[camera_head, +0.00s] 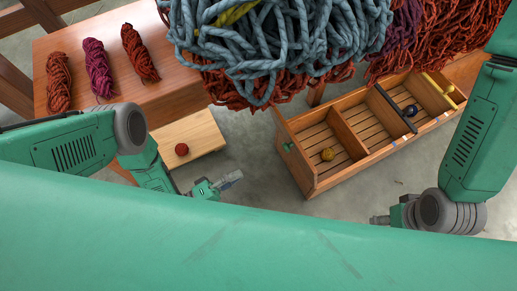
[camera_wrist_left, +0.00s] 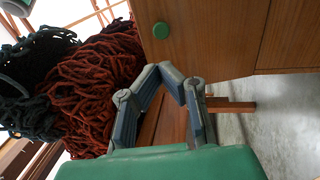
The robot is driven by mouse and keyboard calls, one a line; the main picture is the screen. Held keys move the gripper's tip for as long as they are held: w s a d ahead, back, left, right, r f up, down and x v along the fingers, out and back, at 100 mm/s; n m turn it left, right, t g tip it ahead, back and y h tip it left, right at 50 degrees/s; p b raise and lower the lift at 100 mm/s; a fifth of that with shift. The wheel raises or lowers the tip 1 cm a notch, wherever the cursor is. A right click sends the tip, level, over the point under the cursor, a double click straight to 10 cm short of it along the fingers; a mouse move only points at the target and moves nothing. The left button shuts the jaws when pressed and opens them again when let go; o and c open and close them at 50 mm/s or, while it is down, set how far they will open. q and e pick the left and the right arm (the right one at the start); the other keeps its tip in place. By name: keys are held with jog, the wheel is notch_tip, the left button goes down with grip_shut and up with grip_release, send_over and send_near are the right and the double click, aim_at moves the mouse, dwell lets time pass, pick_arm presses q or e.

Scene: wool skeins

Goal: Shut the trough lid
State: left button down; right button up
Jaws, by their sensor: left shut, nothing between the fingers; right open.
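The wooden trough (camera_head: 310,185) stands at the right in the head view, open at the top, with slatted compartments inside. I cannot make out a separate lid for certain. A green knob (camera_head: 288,147) sits at its left end. My left gripper (camera_head: 232,179) is shut and empty, left of the trough and apart from it. In the left wrist view the gripper (camera_wrist_left: 172,74) has its fingertips together below a wooden panel (camera_wrist_left: 215,30) with a green round knob (camera_wrist_left: 160,30), probably the trough. My right gripper (camera_head: 376,220) is open, in front of the trough; its fingers show only partly.
A yellow ball (camera_head: 328,154) and a dark blue ball (camera_head: 411,110) lie in the trough. Hanging wool (camera_head: 280,45) hides the back. Several skeins (camera_head: 98,68) lie on a wooden table (camera_head: 180,80). A red ball (camera_head: 181,149) rests on a low board (camera_head: 205,136).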

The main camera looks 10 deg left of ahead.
pick_arm(q)
jog(key=b, duration=0.2)
send_near(288, 146)
jog(key=f+x, duration=0.1)
jog(key=x, duration=0.5)
jog(key=shift+w+d, duration=0.2)
jog(key=shift+w, duration=0.15)
jog(key=shift+d, duration=0.1)
